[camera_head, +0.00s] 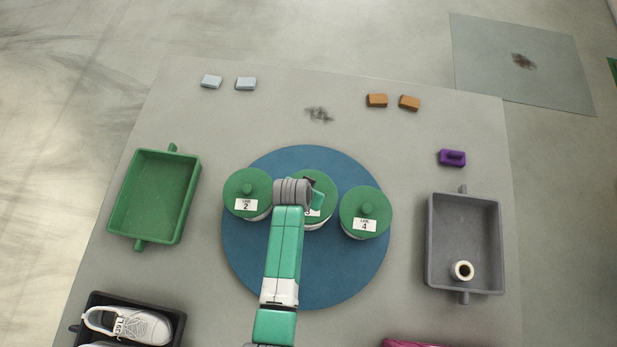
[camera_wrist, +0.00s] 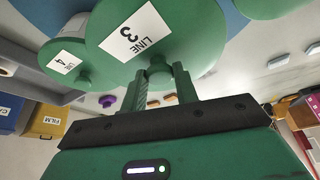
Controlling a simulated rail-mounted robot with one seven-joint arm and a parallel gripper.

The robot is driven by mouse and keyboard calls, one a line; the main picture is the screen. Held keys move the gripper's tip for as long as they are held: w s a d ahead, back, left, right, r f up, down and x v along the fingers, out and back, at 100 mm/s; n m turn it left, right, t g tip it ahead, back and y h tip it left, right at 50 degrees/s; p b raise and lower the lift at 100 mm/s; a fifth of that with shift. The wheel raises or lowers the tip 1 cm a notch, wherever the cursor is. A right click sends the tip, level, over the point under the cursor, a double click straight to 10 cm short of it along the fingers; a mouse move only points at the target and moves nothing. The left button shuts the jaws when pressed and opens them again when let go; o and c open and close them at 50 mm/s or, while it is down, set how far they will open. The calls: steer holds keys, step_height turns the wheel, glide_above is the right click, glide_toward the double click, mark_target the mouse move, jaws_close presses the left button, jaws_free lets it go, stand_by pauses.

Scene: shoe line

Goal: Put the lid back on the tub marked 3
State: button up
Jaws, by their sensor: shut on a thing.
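The green lid marked 3 (camera_head: 325,184) is at the middle of the round blue mat (camera_head: 300,290), partly hidden by my arm. In the wrist view its label reads LINE 3 (camera_wrist: 130,32). My gripper (camera_wrist: 158,78) is shut on the lid's knob, one finger on each side. A little of the white tub (camera_head: 320,226) shows under the lid's front edge. The lid is over the tub and looks about level; I cannot tell whether it rests on the rim or hangs just above it.
Lidded tub 2 (camera_head: 247,190) stands close on the left and lidded tub 4 (camera_head: 365,210) close on the right. A green tray (camera_head: 185,195) is at left; a grey tray (camera_head: 465,215) holding a small roll (camera_head: 462,270) is at right. The mat's front is clear.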

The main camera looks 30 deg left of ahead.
step_height(320, 180, down, 5)
steer(key=b, duration=0.4)
steer(key=shift+f, duration=0.25)
steer(key=shift+f, duration=0.15)
stand_by(1.9)
steer(key=o, duration=1.5)
steer(key=shift+o, duration=0.2)
step_height(320, 180, up, 7)
steer(key=p, duration=0.6)
steer(key=shift+p, duration=0.4)
